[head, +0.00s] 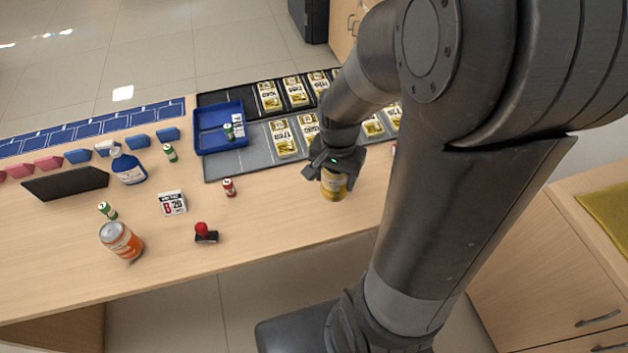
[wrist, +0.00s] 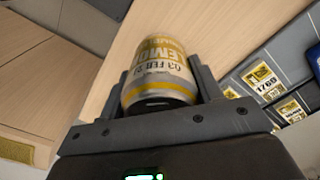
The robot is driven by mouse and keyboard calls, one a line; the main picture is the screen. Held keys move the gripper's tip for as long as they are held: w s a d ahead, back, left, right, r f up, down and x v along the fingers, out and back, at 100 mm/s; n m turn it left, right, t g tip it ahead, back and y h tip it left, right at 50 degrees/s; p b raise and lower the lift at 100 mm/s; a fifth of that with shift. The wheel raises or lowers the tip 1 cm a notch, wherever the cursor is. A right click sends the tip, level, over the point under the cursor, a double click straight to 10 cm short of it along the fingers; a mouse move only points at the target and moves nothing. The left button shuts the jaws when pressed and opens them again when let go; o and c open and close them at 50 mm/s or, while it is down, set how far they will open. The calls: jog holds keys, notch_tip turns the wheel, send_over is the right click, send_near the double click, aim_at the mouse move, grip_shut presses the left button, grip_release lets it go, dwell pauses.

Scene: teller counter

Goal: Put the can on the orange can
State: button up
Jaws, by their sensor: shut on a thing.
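A yellow can (head: 334,186) is held in my gripper (head: 334,165), over the front part of the counter right of its middle. In the wrist view the yellow can (wrist: 160,75) sits between the two fingers of my gripper (wrist: 160,88), its label partly readable. I cannot tell whether the can touches the counter. The orange can (head: 121,240) stands near the front edge at the left, well away from my gripper. Its silver top is bare.
A red-knobbed stamp (head: 204,233), a calendar block (head: 173,203), a blue spray bottle (head: 129,168) and small red (head: 229,188) and green (head: 107,210) cylinders stand between or around the cans. A blue tray (head: 222,127) and a grey tray (head: 240,165) with yellow packs lie behind.

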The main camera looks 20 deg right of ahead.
jog(key=shift+s+d+r, duration=0.3)
jog(key=shift+d+r, duration=0.15)
jog(key=shift+d, duration=0.25)
jog(key=w+a+r+n, duration=0.2)
jog(key=w+a, duration=0.2)
jog(key=a, duration=0.4)
jog(key=w+a+r+n, duration=0.2)
jog(key=w+a+r, duration=0.15)
jog(key=a, duration=0.55)
jog(key=w+a+r+n, duration=0.2)
jog(key=w+a, duration=0.3)
jog(key=a, duration=0.3)
jog(key=s+a+r+n, duration=0.2)
jog(key=a, duration=0.7)
jog(key=s+a+r+n, duration=0.2)
jog(key=a, duration=0.8)
send_over(110, 231)
notch_tip(110, 231, down, 7)
jog(key=shift+f, duration=1.9)
jog(key=shift+f, duration=0.15)
jog(key=o, duration=1.2)
